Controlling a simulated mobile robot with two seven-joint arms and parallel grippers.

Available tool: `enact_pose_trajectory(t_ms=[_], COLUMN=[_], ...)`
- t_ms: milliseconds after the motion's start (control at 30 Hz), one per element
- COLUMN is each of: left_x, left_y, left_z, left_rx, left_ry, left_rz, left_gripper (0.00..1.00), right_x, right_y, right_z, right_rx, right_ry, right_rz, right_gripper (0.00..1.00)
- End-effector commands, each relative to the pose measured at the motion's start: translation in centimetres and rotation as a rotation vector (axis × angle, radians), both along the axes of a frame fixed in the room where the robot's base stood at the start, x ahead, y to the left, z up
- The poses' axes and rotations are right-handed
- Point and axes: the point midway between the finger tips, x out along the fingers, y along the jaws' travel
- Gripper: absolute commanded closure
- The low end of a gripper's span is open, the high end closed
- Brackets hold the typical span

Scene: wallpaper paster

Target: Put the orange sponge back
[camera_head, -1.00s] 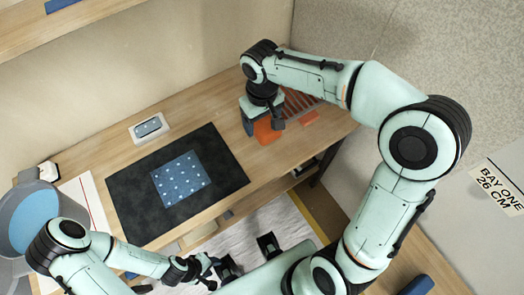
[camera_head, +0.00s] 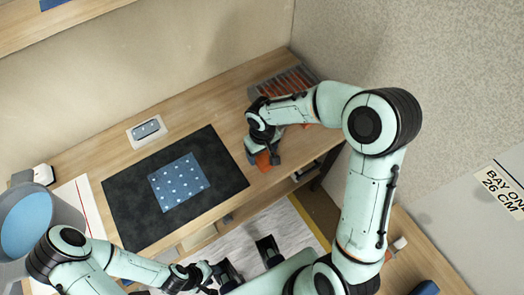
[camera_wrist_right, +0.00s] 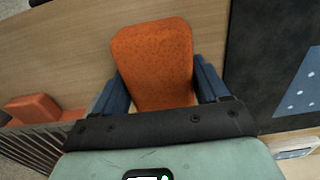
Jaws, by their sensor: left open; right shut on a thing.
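The orange sponge (camera_wrist_right: 155,62) sits between the two blue fingers of my right gripper (camera_wrist_right: 160,85) in the right wrist view. In the head view the sponge (camera_head: 263,161) shows partly below my right gripper (camera_head: 262,152), right of the dark mat and near the table's front edge. I cannot tell whether it touches the table. My left gripper (camera_head: 207,274) is open and empty, low in the head view, in front of the table.
A slatted rack (camera_head: 285,84) stands at the table's back right, partly behind my right arm. Another orange block (camera_wrist_right: 33,108) lies beside its slats. A dark mat (camera_head: 125,195) bears a blue dotted sheet (camera_head: 180,183). A grey bucket (camera_head: 68,213) is at left.

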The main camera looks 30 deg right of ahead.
Motion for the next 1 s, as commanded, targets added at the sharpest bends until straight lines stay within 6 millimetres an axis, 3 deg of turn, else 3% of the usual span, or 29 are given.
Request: enact_pose_trajectory(t_ms=[500, 533, 600, 1000], left_x=[-0.3, -0.3, -0.3, 0.0], left_y=[0.0, 0.0, 0.0, 0.0], left_z=[-1.0, -0.9, -0.8, 0.1], left_rx=[0.0, 0.0, 0.0, 0.0], left_ry=[0.003, 0.003, 0.003, -0.001], left_rz=[0.0, 0.0, 0.0, 0.0], left_gripper=[0.57, 0.57, 0.57, 0.57], right_x=[0.0, 0.0, 0.1, 0.1], right_y=[0.0, 0.0, 0.0, 0.0], right_z=[-0.9, -0.8, -0.8, -0.1], right_rx=[0.0, 0.0, 0.0, 0.0], right_ry=[-0.002, -0.002, -0.002, -0.001], right_rz=[0.0, 0.0, 0.0, -0.001], right_gripper=[0.58, 0.16, 0.01, 0.01])
